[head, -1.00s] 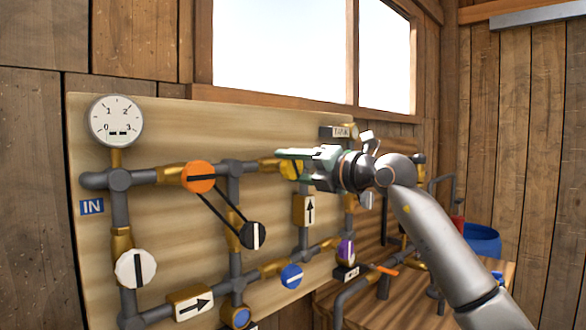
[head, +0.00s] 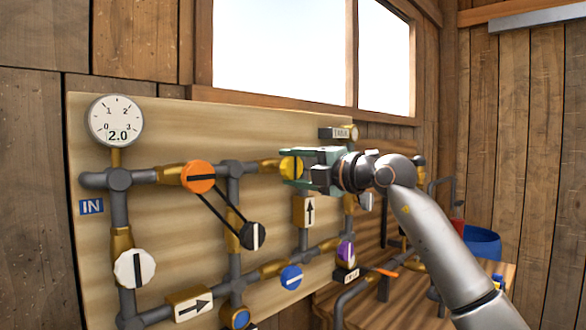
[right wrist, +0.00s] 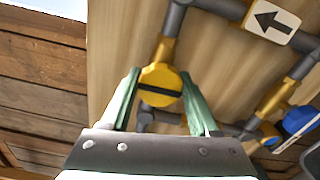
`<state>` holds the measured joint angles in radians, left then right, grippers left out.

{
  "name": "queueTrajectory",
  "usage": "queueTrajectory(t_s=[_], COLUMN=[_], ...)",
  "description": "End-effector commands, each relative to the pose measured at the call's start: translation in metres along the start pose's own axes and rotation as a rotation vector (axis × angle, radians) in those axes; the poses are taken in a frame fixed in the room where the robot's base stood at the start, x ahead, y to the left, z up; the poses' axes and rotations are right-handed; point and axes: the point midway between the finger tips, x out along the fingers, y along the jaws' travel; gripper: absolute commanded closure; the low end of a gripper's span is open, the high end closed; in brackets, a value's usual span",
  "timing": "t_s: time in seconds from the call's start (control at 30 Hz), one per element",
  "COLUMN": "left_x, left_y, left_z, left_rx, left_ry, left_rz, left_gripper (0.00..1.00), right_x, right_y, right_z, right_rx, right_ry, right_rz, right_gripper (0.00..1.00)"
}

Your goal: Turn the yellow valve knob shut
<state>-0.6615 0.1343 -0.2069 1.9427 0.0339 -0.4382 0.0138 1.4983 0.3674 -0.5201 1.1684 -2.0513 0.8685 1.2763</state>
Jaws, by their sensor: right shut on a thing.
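The yellow valve knob (head: 291,167) sits on the upper pipe of the board, right of the orange knob. It is round with a dark bar. In the right wrist view the knob (right wrist: 160,88) lies between my fingers, and its bar runs across the line of its brass fitting (right wrist: 165,48). My right gripper (head: 288,167) is shut on the knob, one finger on either side; the fingers also show in the right wrist view (right wrist: 160,95). Part of the knob is hidden by the gripper in the head view. My left gripper is not in view.
A gauge (head: 117,120) at the upper left reads 2.0. An orange knob (head: 198,177) is linked by a belt to a black knob (head: 253,236). White (head: 135,269), blue (head: 291,278) and purple (head: 345,252) knobs are nearby. A blue tub (head: 482,242) stands at the right.

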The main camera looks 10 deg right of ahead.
Motion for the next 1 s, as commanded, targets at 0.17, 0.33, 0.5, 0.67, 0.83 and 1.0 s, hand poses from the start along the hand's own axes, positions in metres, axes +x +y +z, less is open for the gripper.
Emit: queueTrajectory(t_s=[0.17, 0.33, 0.5, 0.67, 0.83, 1.0], left_x=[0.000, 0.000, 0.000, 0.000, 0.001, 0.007], left_y=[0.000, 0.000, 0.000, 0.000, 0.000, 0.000], left_z=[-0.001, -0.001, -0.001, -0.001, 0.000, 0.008], left_rx=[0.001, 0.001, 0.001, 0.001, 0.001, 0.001], left_ry=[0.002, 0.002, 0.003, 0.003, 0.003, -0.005], left_rz=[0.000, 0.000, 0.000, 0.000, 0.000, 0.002], left_gripper=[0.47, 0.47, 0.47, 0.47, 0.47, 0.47], right_x=[0.000, 0.000, 0.000, 0.000, -0.004, -0.024], right_y=[0.000, 0.000, 0.000, 0.000, 0.000, -0.002], right_z=[0.000, 0.000, 0.000, 0.000, 0.001, 0.001], right_rx=[0.006, 0.006, 0.004, 0.003, 0.002, -0.001], right_ry=[0.001, 0.001, 0.001, 0.000, -0.001, -0.002], right_rz=[0.000, 0.001, 0.001, 0.001, 0.002, 0.003], right_gripper=[0.94, 0.29, 0.09, 0.09, 0.09, 0.09])
